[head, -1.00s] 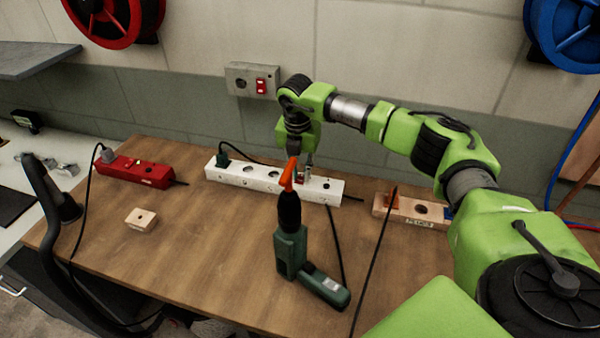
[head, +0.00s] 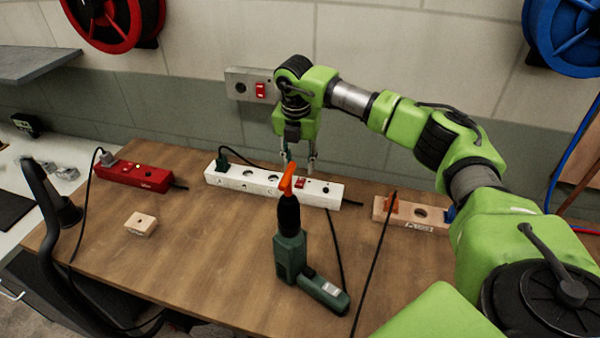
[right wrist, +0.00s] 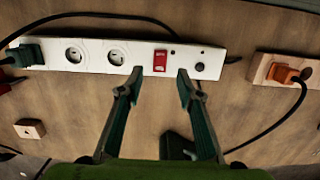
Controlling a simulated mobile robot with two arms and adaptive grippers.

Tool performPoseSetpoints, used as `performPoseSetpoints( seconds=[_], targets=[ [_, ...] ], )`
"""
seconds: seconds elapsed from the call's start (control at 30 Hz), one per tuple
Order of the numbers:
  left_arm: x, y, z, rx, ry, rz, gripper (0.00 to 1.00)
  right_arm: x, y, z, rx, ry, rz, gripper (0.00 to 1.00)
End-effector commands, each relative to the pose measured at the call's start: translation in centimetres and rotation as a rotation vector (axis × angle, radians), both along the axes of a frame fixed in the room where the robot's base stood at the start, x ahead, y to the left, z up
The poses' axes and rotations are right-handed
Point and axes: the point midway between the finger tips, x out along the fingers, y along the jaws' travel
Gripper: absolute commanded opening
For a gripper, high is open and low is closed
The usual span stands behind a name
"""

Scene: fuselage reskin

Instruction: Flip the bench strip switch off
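The white bench power strip (head: 235,178) lies on the wooden bench with a green plug in its left end. Its red rocker switch (head: 302,183) is right of the sockets; it also shows in the right wrist view (right wrist: 160,60). I cannot tell which way the rocker is tipped. My right gripper (head: 299,165) is above the strip by the switch. In the right wrist view its two fingertips (right wrist: 160,74) are apart and empty, to either side of the switch's line and just short of it. My left gripper is not in view.
A red strip (head: 135,173) lies left, a wooden strip (head: 410,214) right. A small wooden block (head: 140,222) sits on the bench. A wall box (head: 250,84) has another red switch. Black cables cross the bench.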

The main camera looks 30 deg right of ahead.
Motion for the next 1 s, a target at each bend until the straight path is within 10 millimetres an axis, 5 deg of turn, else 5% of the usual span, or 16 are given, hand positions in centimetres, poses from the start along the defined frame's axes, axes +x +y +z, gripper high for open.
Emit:
performPoseSetpoints(
  seconds=[0.2, 0.4, 1.0],
  targets=[
    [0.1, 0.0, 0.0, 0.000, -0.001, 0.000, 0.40, -0.3, 0.4, 4.5, 0.000, -0.004, -0.001, 0.33],
    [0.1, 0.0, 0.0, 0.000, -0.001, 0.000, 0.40, -0.5, 0.6, 6.5, 0.000, -0.002, -0.001, 0.33],
    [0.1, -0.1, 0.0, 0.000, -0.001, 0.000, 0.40, -0.6, 0.7, 6.7, 0.000, 0.000, -0.001, 0.33]
  ],
)
